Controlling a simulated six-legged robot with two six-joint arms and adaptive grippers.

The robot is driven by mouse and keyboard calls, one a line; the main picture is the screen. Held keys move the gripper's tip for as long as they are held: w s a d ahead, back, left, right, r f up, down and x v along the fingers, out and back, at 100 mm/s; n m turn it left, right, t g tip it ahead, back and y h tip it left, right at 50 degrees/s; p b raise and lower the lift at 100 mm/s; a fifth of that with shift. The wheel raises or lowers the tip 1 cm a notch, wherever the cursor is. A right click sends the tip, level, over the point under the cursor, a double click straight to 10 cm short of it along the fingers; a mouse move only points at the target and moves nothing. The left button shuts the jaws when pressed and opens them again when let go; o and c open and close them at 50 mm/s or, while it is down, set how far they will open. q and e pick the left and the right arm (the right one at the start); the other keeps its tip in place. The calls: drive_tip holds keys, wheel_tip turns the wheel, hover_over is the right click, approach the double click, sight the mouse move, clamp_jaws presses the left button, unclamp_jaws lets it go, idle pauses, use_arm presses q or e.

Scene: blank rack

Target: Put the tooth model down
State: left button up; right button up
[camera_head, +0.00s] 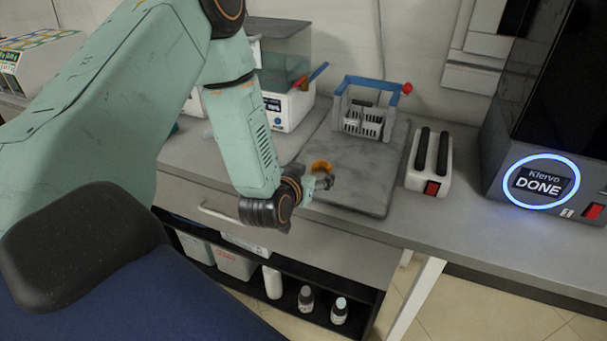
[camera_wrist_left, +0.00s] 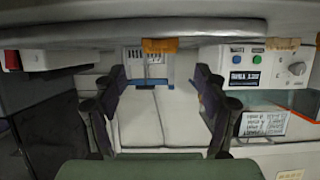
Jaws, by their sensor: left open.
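The tooth model appears to be the small orange curved piece (camera_head: 321,166) at the front part of the grey slab (camera_head: 352,190). My left gripper (camera_head: 322,184) is right beside it, low over the slab's front left edge, and partly covers it. In the left wrist view the gripper (camera_wrist_left: 160,100) is open, with its dark fingers well apart. Orange pieces (camera_wrist_left: 160,45) show near the top of that view, one between the fingers and one to the right. I cannot tell whether the model touches a finger. My right gripper is not in view.
A grey rack with a blue handle (camera_head: 365,110) stands at the slab's back. A white device with two black bars (camera_head: 430,160) is right of the slab. A large machine reading DONE (camera_head: 540,181) stands far right. A white machine (camera_head: 285,105) is behind the arm.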

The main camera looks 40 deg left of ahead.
use_arm(q)
drive_tip(key=p+v, duration=0.1)
drive_tip(key=v, duration=0.4)
drive_tip(key=shift+s+r, duration=0.1)
drive_tip(key=shift+s, duration=0.15)
drive_tip(key=s+d+f+m+g+h, duration=0.1)
drive_tip(key=s+d+f+g+h, duration=0.2)
drive_tip(key=s+d+f+g, duration=0.65)
drive_tip(key=s+f, duration=0.3)
drive_tip(key=s, duration=0.6)
drive_tip(key=s+d+f+m+g, duration=0.1)
drive_tip(key=s+f+g, duration=0.3)
drive_tip(key=s, duration=0.7)
drive_tip(key=shift+d+f, duration=0.2)
drive_tip(key=shift+f, duration=0.5)
